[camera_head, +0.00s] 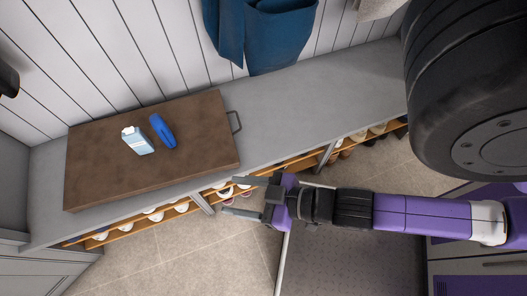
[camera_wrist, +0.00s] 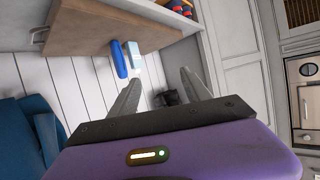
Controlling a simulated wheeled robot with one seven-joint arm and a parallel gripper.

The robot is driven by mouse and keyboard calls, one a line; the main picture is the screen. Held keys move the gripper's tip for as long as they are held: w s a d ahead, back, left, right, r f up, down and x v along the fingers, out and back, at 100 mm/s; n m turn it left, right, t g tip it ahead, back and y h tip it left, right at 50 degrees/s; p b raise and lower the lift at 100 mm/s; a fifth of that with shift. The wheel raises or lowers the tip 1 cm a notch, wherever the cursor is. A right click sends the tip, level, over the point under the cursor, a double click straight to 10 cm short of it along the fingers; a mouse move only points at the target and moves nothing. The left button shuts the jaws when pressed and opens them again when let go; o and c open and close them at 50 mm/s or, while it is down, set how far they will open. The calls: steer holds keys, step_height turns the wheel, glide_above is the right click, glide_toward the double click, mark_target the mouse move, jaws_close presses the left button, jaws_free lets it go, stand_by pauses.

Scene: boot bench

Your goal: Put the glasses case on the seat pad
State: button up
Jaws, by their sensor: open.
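The glasses case (camera_head: 162,131), which appears to be the blue rounded object, lies on the brown seat pad (camera_head: 205,135) on the bench. It also shows in the wrist view (camera_wrist: 119,59), near the edge of the pad (camera_wrist: 85,28). My gripper (camera_head: 230,196) is open and empty, in front of the bench's front edge, right of and nearer than the case and apart from it. Its two spread fingers also show in the wrist view (camera_wrist: 160,78).
A metal handle (camera_head: 235,122) is at the pad's right end. Grey bench top (camera_head: 290,105) to the right is bare. Shoes (camera_head: 155,215) fill the shelf below. Blue cloth (camera_head: 275,35) hangs behind.

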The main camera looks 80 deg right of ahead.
steer(key=s+r+t, duration=0.1)
steer(key=s+r, duration=0.4)
steer(key=r, duration=0.3)
steer(key=shift+s+d+r+n, duration=0.2)
steer(key=shift+s+r+n, duration=0.05)
steer(key=shift+n, duration=0.15)
